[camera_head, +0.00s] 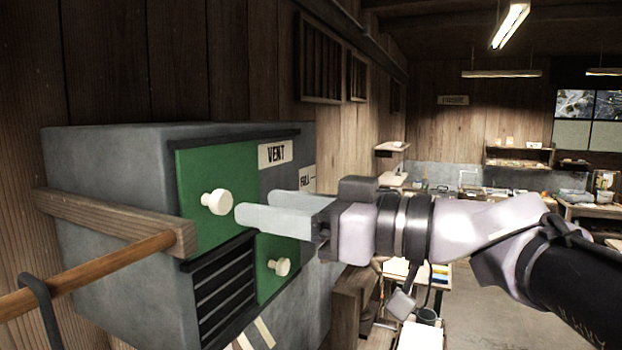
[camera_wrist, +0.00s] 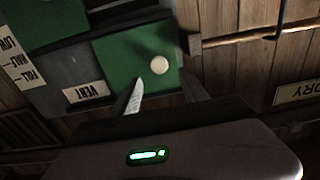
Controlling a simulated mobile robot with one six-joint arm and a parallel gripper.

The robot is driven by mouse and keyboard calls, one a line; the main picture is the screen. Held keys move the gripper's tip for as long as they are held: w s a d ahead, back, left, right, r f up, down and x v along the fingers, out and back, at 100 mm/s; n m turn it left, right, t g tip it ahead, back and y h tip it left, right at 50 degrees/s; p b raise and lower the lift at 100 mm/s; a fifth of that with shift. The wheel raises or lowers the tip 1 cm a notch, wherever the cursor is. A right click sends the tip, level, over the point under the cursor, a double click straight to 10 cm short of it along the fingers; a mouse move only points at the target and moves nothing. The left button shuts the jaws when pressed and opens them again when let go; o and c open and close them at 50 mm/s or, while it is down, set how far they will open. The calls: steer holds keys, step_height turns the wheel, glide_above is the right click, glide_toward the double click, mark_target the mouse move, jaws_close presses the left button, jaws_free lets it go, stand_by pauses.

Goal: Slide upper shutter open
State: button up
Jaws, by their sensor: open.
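The upper shutter is a green panel (camera_head: 200,165) on a grey box, with a cream round knob (camera_head: 217,202). In the wrist view the same panel (camera_wrist: 120,60) and knob (camera_wrist: 159,65) appear turned over. My gripper (camera_head: 250,210) is open and empty, its fingers pointing at the knob from the right in the head view. In the wrist view the fingertips (camera_wrist: 162,88) lie on either side of the knob's line, a little short of it. The knob appears apart from both fingers. A lower green shutter (camera_head: 268,249) with its own knob (camera_head: 279,267) sits down and to the right.
A VENT label (camera_head: 275,153) is on the grey box face right of the upper shutter. A black louvre (camera_head: 222,283) lies below it. A wooden rail (camera_head: 115,222) and bar (camera_head: 90,270) stick out at the left. Open floor and benches lie to the right.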

mark_target(226, 200)
steer(key=p+x, duration=0.1)
steer(key=x, duration=0.5)
steer(key=shift+p, duration=0.3)
jaws_close()
stand_by(1.0)
